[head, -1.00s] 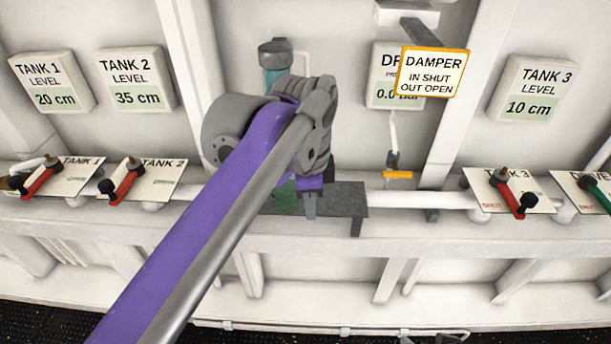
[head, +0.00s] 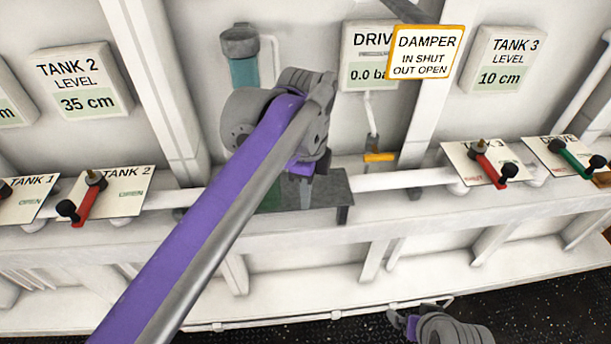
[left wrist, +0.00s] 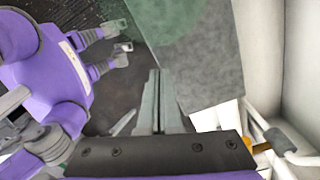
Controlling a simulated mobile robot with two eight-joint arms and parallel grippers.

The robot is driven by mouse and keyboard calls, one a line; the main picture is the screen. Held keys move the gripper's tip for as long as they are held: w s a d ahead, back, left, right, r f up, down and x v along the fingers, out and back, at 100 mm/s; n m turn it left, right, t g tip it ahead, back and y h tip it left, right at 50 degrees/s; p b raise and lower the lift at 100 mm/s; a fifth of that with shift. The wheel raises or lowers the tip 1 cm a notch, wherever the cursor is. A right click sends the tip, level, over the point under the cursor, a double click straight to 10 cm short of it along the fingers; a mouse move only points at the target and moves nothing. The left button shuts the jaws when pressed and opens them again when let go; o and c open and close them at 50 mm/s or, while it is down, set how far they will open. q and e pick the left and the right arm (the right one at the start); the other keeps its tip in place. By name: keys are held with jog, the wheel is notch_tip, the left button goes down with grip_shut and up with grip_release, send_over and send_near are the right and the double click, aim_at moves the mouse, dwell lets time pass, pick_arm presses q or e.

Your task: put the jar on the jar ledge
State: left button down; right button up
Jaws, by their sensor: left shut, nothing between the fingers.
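Red-handled valves for Tank 2 (head: 82,200) and Tank 3 (head: 491,163) and a green-handled drive valve (head: 574,158) line the white pipe shelf. A damper sign (head: 425,52) and a yellow-ended pull handle (head: 380,157) are right of the ledge. Dark floor (head: 530,290) lies below.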

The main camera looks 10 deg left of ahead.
pick_arm(q)
jog(key=a, duration=0.3)
jog(key=shift+w+a+p, duration=0.15)
jog(key=shift+a+p, duration=0.05)
jog(key=shift+p, duration=0.1)
jog(key=shift+a+f, duration=0.1)
jog(key=shift+a, duration=0.2)
jog(key=a, duration=0.7)
jog(key=shift+w+a, duration=0.2)
jog(key=shift+w, duration=0.15)
jog(key=shift+d, duration=0.1)
